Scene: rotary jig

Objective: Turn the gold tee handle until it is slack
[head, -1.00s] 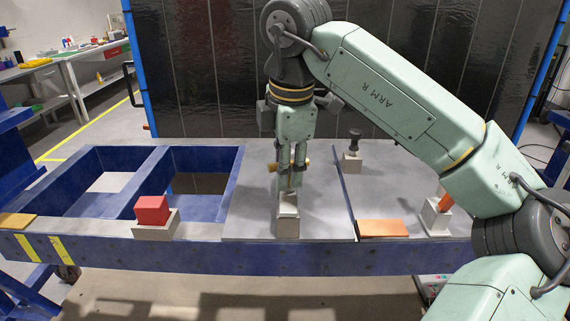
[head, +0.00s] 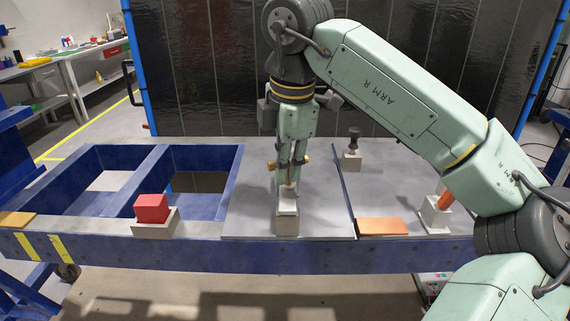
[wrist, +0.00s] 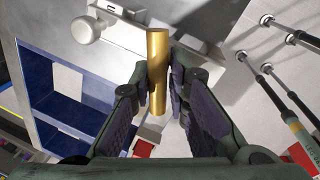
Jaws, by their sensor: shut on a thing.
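The gold tee handle (wrist: 157,62) shows in the wrist view as a gold bar running up and down between my fingers. In the head view its gold end (head: 271,165) sticks out to the left of the fingers, and another gold end shows to the right. My gripper (head: 289,182) points down and is shut on the handle, with a finger on each side of the bar; it also shows in the wrist view (wrist: 161,88). Below it, a pale block (head: 287,224) stands at the front of the grey plate. The fingers hide the middle of the handle.
A red block (head: 152,208) sits on a pale base to the left. A black knob (head: 354,139) stands behind, to the right. Open bays fill the blue frame (head: 232,190) at left.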

